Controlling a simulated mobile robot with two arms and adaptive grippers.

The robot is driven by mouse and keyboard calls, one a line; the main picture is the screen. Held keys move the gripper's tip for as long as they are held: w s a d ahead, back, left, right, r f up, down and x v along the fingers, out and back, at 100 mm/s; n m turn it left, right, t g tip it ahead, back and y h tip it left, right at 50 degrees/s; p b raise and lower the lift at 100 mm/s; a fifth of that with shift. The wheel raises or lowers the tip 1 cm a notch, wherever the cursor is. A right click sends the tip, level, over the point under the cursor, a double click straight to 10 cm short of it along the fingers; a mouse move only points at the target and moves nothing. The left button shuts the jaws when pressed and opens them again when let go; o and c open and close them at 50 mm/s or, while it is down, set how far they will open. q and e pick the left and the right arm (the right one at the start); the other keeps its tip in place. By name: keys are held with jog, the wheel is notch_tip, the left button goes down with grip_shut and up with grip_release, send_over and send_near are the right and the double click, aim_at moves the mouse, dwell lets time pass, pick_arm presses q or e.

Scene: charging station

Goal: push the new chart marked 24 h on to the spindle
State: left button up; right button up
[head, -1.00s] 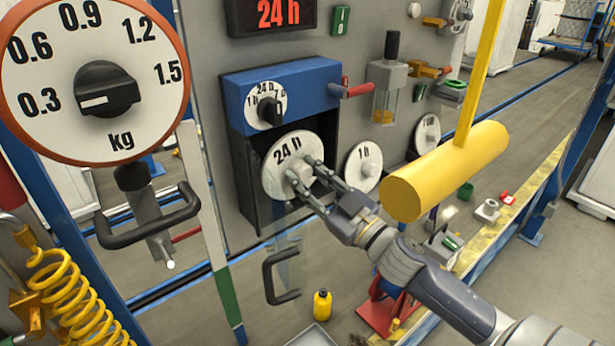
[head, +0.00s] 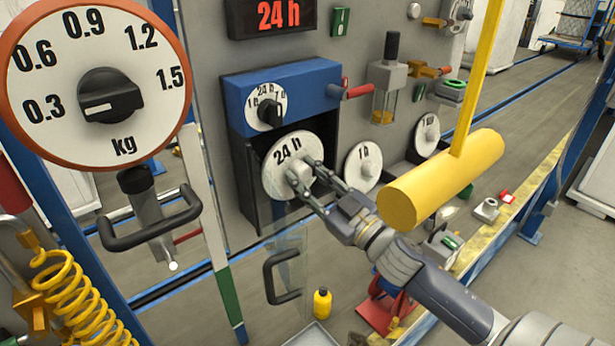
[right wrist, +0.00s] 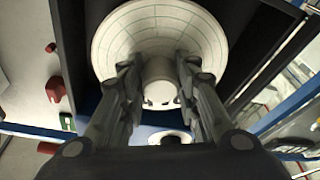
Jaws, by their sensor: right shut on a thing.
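The white chart marked 24 h (head: 279,156) is a round disc at the front of the dark recess under the blue recorder housing (head: 290,88). My right gripper (head: 303,179) is shut on the chart's pale central hub, with one finger on each side. In the right wrist view the chart (right wrist: 125,40) faces me with its printed grid, and the hub (right wrist: 159,78) sits between the fingertips (right wrist: 160,85). The spindle is hidden behind the chart, so I cannot tell whether the chart is seated on it. My left gripper is not in view.
A second chart marked 1 h (head: 363,165) hangs on the panel to the right. A yellow cylinder (head: 440,180) on a yellow bar is close above my right arm. A clear door with a dark handle (head: 282,278) hangs below the recess. A large kg dial (head: 40,75) stands at left.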

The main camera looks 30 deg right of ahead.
aim_at(296, 170)
jog(key=shift+p, duration=0.3)
jog(key=shift+w+a+p, duration=0.15)
jog(key=shift+w+p, duration=0.15)
jog(key=shift+w, duration=1.7)
jog(key=o, duration=1.2)
jog(key=shift+c, duration=0.2)
jog(key=shift+f, duration=0.1)
jog(key=v, duration=1.2)
